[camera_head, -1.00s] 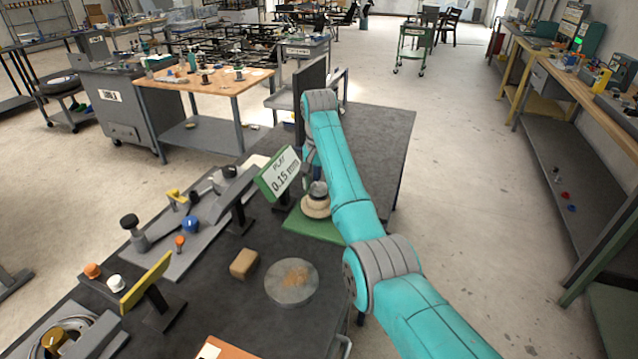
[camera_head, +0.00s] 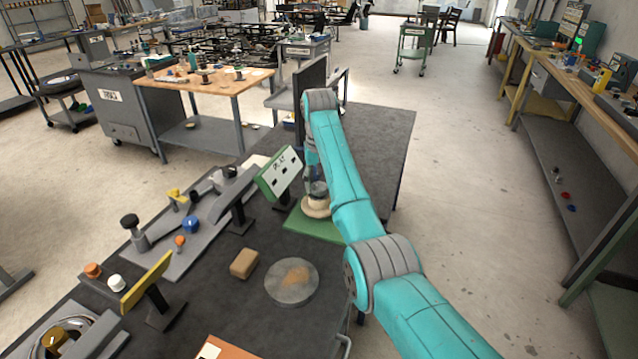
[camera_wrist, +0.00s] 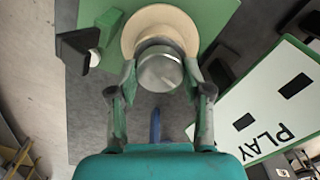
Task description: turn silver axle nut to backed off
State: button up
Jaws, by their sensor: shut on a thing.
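The silver axle nut (camera_wrist: 160,70) is a round metal piece on a cream round hub (camera_wrist: 172,21) over a green plate (camera_wrist: 100,15). My gripper (camera_wrist: 162,82) is shut on the nut, one finger on each side, in the wrist view. In the head view the cream hub (camera_head: 316,207) stands on the green plate (camera_head: 308,226), and my arm partly hides the nut. The green-framed PLAY sign (camera_head: 281,174) stands left of the hub. Its reading is dashes or dark blocks, not digits; the sign also shows in the wrist view (camera_wrist: 265,110).
On the dark bench lie a brown block (camera_head: 244,263) and a round grey dish (camera_head: 292,283). A yellow-edged sign (camera_head: 147,283) and a grey fixture with coloured knobs (camera_head: 180,248) stand to the left. The bench right of my arm (camera_head: 388,135) is clear.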

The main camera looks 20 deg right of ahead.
jog(key=shift+n, duration=1.6)
jog(key=o, duration=1.2)
jog(key=shift+c, duration=0.2)
